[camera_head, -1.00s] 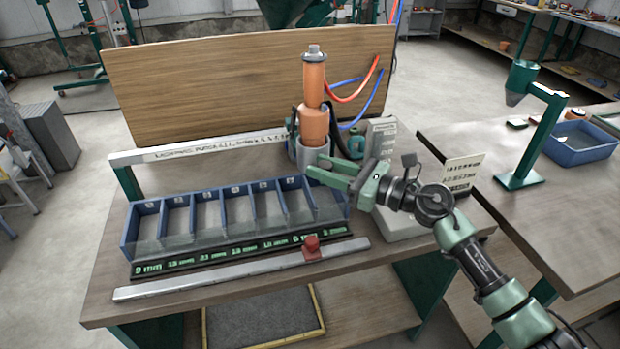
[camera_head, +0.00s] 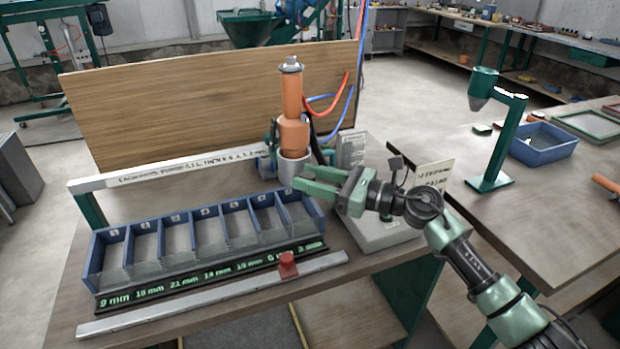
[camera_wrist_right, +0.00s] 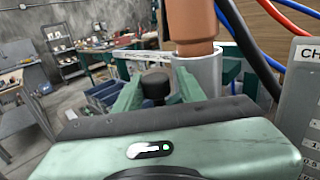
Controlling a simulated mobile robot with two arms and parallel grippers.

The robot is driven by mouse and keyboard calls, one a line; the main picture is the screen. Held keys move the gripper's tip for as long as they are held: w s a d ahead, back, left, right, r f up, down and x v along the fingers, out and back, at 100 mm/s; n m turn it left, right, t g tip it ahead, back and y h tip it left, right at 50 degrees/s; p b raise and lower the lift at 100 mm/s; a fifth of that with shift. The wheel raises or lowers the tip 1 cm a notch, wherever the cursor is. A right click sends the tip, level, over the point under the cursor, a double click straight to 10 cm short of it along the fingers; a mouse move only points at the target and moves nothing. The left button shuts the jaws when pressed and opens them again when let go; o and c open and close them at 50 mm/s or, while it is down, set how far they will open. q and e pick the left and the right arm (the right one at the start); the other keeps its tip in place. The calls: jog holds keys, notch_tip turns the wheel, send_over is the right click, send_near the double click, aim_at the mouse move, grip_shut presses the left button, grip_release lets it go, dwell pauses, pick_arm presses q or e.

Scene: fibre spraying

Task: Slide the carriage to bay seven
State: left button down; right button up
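The carriage, a grey cup (camera_head: 296,172) holding an orange spray cylinder (camera_head: 294,122), is at the right end of the white rail (camera_head: 180,166) behind a row of blue bays (camera_head: 160,238). The rightmost bay is in front of it, and the small bay tags are hard to read. My right gripper (camera_head: 316,180) is at the front right of the cup, its fingers apart. In the right wrist view a black knob (camera_wrist_right: 155,88) shows between the fingers, with the grey cup (camera_wrist_right: 198,72) just beyond; whether the fingers touch the knob I cannot tell. My left gripper is out of view.
A red slider (camera_head: 287,266) sits on the lower metal rail (camera_head: 220,294), near the 6 mm label. A grey box (camera_head: 378,230) is under my right wrist. A tan board (camera_head: 200,100) stands behind. Red and blue hoses (camera_head: 340,105) hang by the cylinder. A green stand (camera_head: 497,130) is right.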

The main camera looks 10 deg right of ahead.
jog(key=b+v, duration=0.2)
jog(key=v, duration=0.6)
jog(key=shift+b, duration=0.4)
